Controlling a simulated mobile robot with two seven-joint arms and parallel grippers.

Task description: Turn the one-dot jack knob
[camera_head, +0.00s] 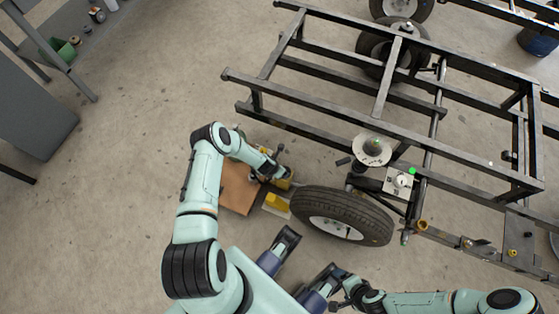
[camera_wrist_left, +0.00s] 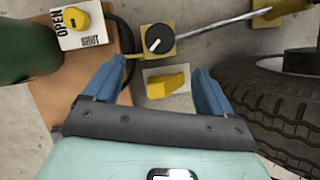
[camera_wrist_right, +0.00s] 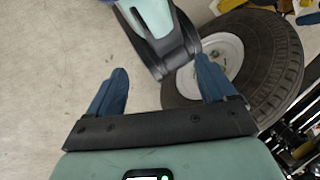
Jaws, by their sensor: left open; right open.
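A black round knob (camera_wrist_left: 158,39) with a white pointer line sits on a yellow block with a metal bar running right from it, in the left wrist view. No dot mark is readable on it. My right gripper (camera_wrist_right: 162,78) is open and empty above bare floor, left of the wheel; one finger overlaps the wheel in the picture.
A yellow wedge on a white plate (camera_wrist_left: 184,71) lies below the knob in the left wrist view. A yellow valve knob (camera_wrist_left: 77,18) on an OPEN/SHUT plate is on a brown board (camera_head: 238,188). The tyre (camera_head: 365,214) and black frame (camera_head: 350,120) crowd the right.

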